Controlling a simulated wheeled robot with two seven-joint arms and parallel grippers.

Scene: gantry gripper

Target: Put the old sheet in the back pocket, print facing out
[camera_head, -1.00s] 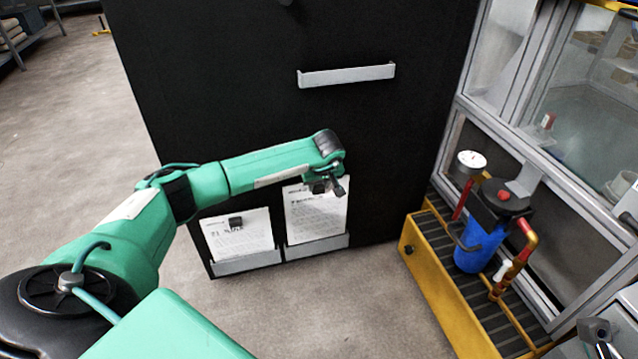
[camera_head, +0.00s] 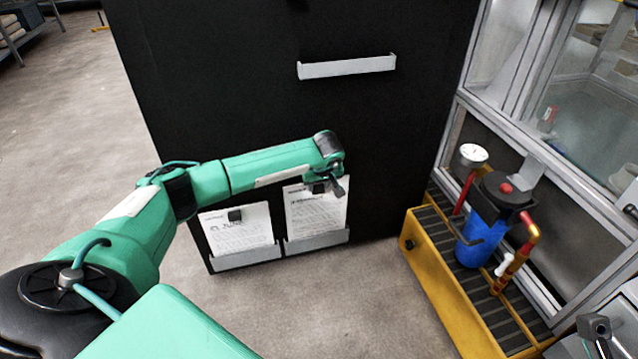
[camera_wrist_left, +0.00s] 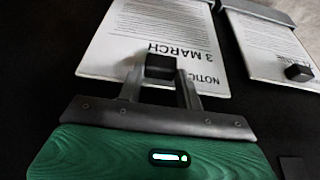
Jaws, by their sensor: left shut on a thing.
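A white printed sheet (camera_head: 320,212) stands upright against the black panel, its lower edge in the right one of two low metal pockets (camera_head: 318,241). Its print faces out; in the left wrist view the sheet (camera_wrist_left: 150,30) reads "NOTICE" and "3 MARCH", upside down. My left gripper (camera_head: 326,188) is at its top edge. In the left wrist view my left gripper (camera_wrist_left: 162,80) is shut on the small black block (camera_wrist_left: 161,65) at the sheet's heading. A second sheet (camera_head: 238,229) with its own black block stands in the left pocket (camera_head: 247,258), print out. My right gripper is not in view.
A long metal pocket (camera_head: 347,67), with no sheet showing, is fixed higher on the black panel (camera_head: 240,80). At the right stand a yellow grated base (camera_head: 440,280) with a blue filter (camera_head: 480,238) and a glazed frame. Grey floor is clear in front.

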